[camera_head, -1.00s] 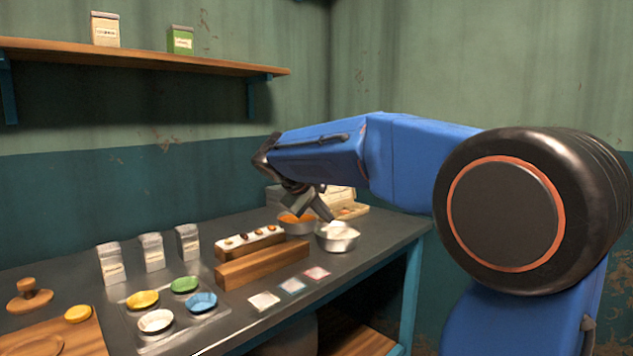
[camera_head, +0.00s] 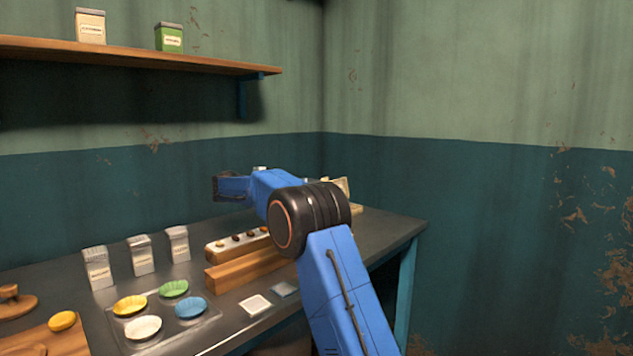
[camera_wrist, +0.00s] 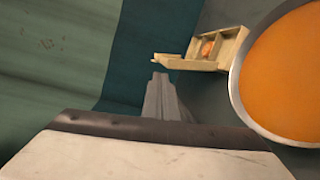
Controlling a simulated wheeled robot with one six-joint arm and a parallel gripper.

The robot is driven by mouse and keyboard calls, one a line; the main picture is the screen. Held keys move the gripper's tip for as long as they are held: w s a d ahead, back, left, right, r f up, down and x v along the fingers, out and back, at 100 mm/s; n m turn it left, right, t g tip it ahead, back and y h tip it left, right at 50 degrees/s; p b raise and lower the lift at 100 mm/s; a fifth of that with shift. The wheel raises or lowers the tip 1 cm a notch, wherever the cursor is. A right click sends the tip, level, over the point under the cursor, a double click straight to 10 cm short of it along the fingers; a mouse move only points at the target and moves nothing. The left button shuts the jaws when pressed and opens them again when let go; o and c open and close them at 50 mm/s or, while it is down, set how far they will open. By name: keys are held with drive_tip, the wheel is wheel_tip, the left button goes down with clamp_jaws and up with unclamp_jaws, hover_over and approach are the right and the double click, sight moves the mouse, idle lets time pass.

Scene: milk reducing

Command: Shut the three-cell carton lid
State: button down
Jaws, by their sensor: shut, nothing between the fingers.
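The pale carton (camera_head: 356,209) stands at the back right of the table, mostly hidden behind my arm. Its lid (camera_head: 343,186) shows as a raised, tilted panel, so the carton is open. In the wrist view the carton (camera_wrist: 222,50) shows at top right, with an orange-brown item in one cell. A thin pale piece juts out from its left side; I cannot tell whether this is the lid's edge. My gripper (camera_wrist: 160,82) is shut and empty, its tips below and left of the carton and apart from it.
A metal bowl of orange contents (camera_wrist: 285,75) stands right beside the carton. A wall stands behind.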

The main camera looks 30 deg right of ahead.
drive_tip(key=w+d+h, duration=0.1)
drive_tip(key=w+d, duration=0.3)
drive_tip(key=d, duration=0.7)
drive_tip(key=shift+d+g+h, duration=0.2)
drive_tip(key=shift+g+h, duration=0.1)
drive_tip(key=shift+w, duration=0.1)
drive_tip(key=shift+r, duration=0.1)
